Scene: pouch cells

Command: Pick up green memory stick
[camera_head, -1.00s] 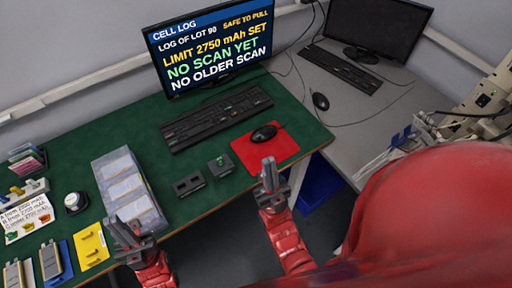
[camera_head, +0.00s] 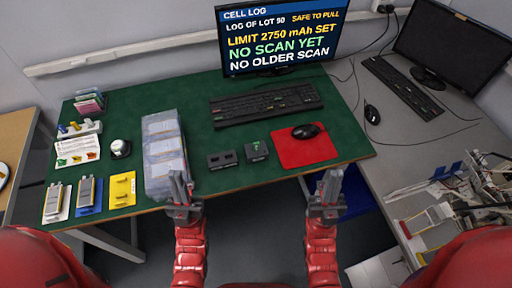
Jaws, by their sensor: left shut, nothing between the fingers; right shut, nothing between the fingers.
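A small dark block with a green mark (camera_head: 256,150) lies on the green table near its front edge, left of the red mat. The green mark may be the green memory stick, but it is too small to be sure. A dark block with two slots (camera_head: 222,160) sits just left of it. My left gripper (camera_head: 180,182) is shut and empty, in front of the clear-lidded box. My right gripper (camera_head: 328,184) is shut and empty, just off the front edge, below the red mat. Neither gripper touches the blocks.
A black keyboard (camera_head: 266,104) and a monitor (camera_head: 280,40) stand behind the blocks. A mouse (camera_head: 305,131) rests on the red mat (camera_head: 318,152). A clear-lidded box (camera_head: 164,155), a yellow plate (camera_head: 122,190) and pouch cells (camera_head: 89,193) fill the left. A grey desk (camera_head: 420,130) adjoins at right.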

